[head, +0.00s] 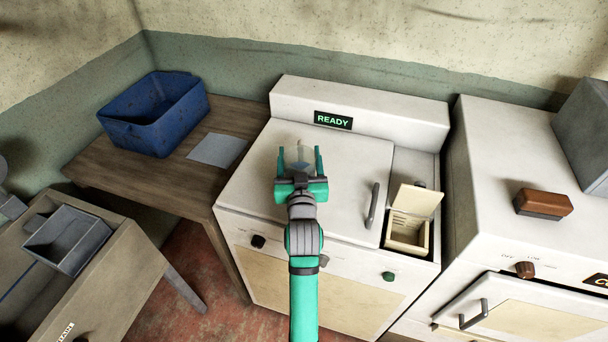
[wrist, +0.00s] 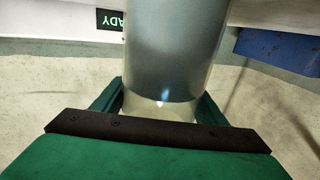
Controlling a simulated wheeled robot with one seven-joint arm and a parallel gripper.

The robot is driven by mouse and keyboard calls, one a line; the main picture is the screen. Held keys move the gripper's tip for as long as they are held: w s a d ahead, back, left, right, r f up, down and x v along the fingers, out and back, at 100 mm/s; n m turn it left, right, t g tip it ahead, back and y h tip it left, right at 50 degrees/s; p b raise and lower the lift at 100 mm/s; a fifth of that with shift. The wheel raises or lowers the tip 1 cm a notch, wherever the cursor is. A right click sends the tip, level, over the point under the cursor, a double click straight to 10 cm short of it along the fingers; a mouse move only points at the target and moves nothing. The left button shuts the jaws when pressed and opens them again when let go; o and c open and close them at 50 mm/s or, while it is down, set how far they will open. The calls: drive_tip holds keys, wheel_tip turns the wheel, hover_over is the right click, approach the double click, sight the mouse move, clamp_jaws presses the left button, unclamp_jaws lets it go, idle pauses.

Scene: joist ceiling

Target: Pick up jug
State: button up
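The jug (head: 301,158) is a pale, see-through vessel. In the head view it shows between my gripper's two fingers, above the white appliance top. In the wrist view the jug (wrist: 172,45) is a large grey, glassy cylinder filling the upper middle, with a pale band at one end. My gripper (head: 300,160) is green with a dark crossbar, and its fingers stand wide apart on either side of the jug. In the wrist view the fingers (wrist: 160,92) flank it closely. Firm contact cannot be made out, and part of the jug is hidden by the gripper.
A white appliance (head: 255,195) with a READY sign (head: 333,120) lies below and behind. A small cream bin with raised lid (head: 410,232) is at its right. A blue bin (head: 150,130) stands on the wooden table (head: 110,165) at left. A brown block (head: 543,203) lies on the right-hand unit.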

drive_tip(key=shift+c, duration=1.1)
drive_tip(key=shift+d, duration=0.15)
drive_tip(key=shift+r, duration=0.1)
